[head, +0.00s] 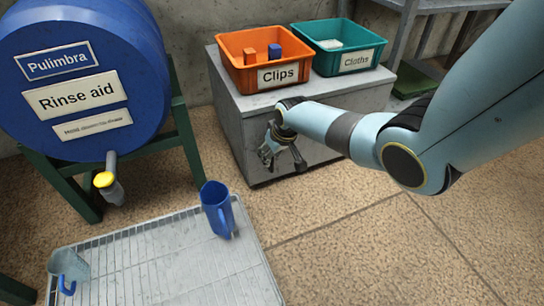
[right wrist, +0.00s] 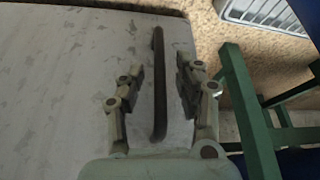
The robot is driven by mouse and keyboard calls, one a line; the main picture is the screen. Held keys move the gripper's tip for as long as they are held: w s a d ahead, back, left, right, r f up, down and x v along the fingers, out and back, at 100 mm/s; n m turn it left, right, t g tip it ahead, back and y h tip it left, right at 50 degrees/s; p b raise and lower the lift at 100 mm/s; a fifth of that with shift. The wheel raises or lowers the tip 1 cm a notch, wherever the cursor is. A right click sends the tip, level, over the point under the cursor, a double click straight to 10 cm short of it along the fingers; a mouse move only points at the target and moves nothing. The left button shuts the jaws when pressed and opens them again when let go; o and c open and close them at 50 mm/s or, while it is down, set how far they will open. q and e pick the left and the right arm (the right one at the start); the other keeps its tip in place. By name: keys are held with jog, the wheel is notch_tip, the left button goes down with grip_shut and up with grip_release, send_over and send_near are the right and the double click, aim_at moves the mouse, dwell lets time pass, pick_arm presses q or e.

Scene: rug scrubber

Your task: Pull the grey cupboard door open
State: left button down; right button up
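The grey cupboard (head: 226,88) stands against the back wall, and its worn grey door (head: 253,150) faces the front. The door looks shut, though my right arm covers part of it. My right gripper (head: 280,155) is at the left part of the door. In the right wrist view, the dark upright bar handle (right wrist: 158,88) lies between the two spread fingers of my right gripper (right wrist: 158,82). There is a gap on both sides of the handle, so the fingers are not closed on it. My left gripper is not in view.
An orange Clips bin (head: 238,72) and a teal Cloths bin (head: 330,66) stand on the cupboard. A blue drum (head: 130,75) on a green stand (head: 185,130) is at the left. Floor before the cupboard is clear.

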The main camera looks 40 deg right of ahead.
jog(key=shift+w, duration=0.1)
grip_shut()
dwell(0.5)
